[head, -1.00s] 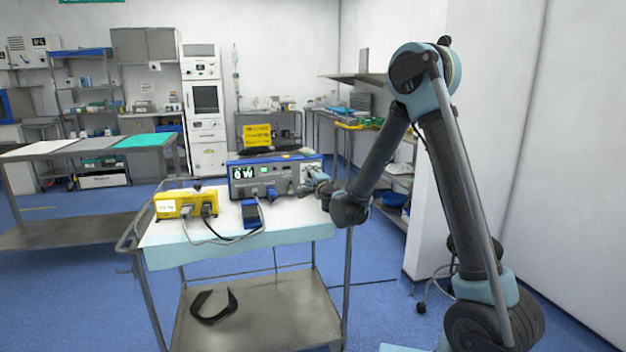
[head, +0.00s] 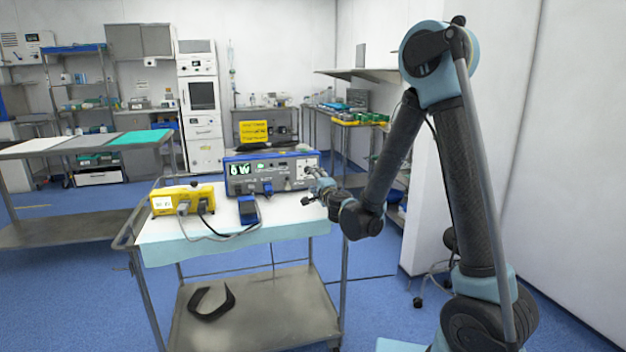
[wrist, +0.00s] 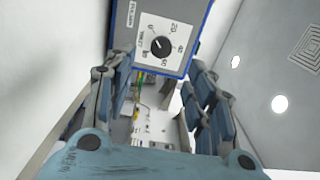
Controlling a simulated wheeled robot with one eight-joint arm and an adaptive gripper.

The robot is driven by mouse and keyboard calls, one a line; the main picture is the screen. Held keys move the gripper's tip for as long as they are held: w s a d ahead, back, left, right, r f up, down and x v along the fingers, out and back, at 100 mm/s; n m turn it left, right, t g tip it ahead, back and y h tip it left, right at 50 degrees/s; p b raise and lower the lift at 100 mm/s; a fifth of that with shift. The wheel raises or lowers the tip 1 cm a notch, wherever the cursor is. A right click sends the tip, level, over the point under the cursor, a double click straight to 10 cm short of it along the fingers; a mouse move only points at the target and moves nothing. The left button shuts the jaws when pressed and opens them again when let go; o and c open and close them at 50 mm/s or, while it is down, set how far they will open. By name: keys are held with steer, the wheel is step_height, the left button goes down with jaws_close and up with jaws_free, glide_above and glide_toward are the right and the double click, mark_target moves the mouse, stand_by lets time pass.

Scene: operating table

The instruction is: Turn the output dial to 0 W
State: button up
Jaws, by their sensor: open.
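The blue and grey generator unit (head: 270,175) stands at the back of the cart top. Its lit display (head: 241,169) reads "0 W". In the wrist view, the output dial (wrist: 161,46) is a black round knob on a white scale with numbers around it, on the unit's grey face (wrist: 138,64). The knob's exact pointer direction is too small to read surely. My gripper (wrist: 158,66) is open and empty, its fingers spread to either side below the dial and apart from it. In the head view, my gripper (head: 308,187) is beside the unit's right end.
A yellow device (head: 181,199) and a blue handheld device (head: 249,211) with cables stand on the cart top (head: 200,250). A dark curved object (head: 208,302) lies on the lower shelf. A wall stands at right.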

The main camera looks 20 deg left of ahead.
steer(key=shift+v, duration=1.1)
